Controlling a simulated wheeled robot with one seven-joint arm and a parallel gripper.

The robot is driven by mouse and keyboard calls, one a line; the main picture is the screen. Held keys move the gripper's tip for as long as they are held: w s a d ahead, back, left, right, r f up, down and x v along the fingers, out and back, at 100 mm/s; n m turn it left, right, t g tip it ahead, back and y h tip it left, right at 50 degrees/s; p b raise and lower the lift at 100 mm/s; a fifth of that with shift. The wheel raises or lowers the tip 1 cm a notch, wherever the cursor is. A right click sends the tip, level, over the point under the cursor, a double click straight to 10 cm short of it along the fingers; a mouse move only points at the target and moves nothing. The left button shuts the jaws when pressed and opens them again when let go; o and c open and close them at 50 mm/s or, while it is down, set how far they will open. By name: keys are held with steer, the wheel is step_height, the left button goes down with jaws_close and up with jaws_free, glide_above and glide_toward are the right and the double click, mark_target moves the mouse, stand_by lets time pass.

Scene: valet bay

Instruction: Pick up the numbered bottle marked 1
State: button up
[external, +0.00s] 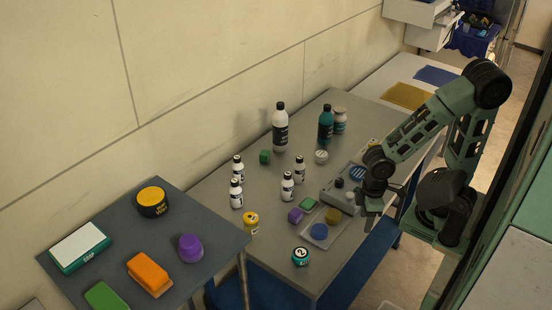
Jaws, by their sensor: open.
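My gripper (369,212) is open and empty, pointing down near the table's right edge. It is to the right of these bottles and apart from them.
A tall white bottle (280,130), a teal bottle (326,127) and a jar (340,121) stand at the back. A grey tray (330,196) lies near my gripper. A side table (205,215) holds cleaning items.

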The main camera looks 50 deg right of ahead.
step_height(320, 180, up, 4)
steer(key=m+t+y+b, duration=0.3)
steer(key=t+y+b, duration=0.35)
steer(key=t, duration=0.95)
glide_above(236, 193)
steer(key=s+d, duration=0.4)
step_height(236, 193, down, 8)
steer(key=p, duration=0.1)
steer(key=shift+r+p+x, duration=0.2)
steer(key=shift+p+x, duration=0.2)
steer(key=shift+x, duration=1.6)
steer(key=shift+r+p+x, duration=0.15)
steer(key=shift+p+x, duration=0.2)
steer(key=shift+x, duration=1.7)
jaws_close()
